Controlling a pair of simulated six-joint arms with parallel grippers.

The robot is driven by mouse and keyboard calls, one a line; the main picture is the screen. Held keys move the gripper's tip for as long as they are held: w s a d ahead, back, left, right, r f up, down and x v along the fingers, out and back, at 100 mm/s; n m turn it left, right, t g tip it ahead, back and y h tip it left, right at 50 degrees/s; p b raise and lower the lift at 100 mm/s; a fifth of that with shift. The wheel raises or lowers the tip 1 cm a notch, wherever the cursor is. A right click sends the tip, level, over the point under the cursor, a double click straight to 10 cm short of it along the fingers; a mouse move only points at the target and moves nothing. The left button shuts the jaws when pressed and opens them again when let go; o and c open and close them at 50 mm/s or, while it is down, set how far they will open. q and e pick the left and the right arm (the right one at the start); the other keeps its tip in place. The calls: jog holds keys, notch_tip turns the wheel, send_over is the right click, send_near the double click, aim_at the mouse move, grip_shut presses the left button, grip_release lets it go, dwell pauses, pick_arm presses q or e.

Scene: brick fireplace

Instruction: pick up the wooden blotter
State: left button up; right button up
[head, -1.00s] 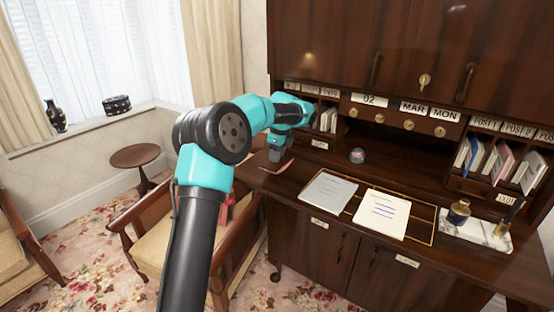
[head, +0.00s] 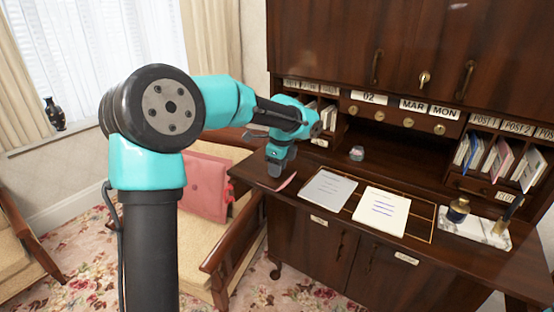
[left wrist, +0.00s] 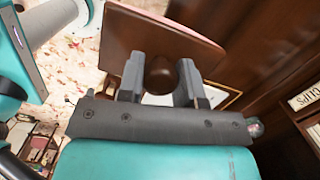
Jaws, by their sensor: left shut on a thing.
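The wooden blotter has a dark brown round knob (left wrist: 159,76) and a brown wooden top (left wrist: 158,38) with a pink edge, seen in the left wrist view. My left gripper (left wrist: 161,66) is shut on the knob, one finger on each side. In the head view the left gripper (head: 277,166) points down at the desk's left front end. There only a thin pink strip of the blotter (head: 287,181) shows beside the fingers; the rest is hidden. I cannot tell whether the blotter touches the desk. My right gripper is not in view.
On the desk (head: 345,215) lie a grey pad (head: 328,187) and a written sheet (head: 382,211). A glass ball (head: 357,153) stands behind. An ink stand (head: 474,228) is at the right.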

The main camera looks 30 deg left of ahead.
pick_arm(q)
jog(key=shift+s+d+r, duration=0.1)
jog(key=shift+s+d, duration=0.25)
jog(key=shift+s, duration=0.25)
jog(key=shift+s+d, duration=0.35)
jog(key=shift+s, duration=0.2)
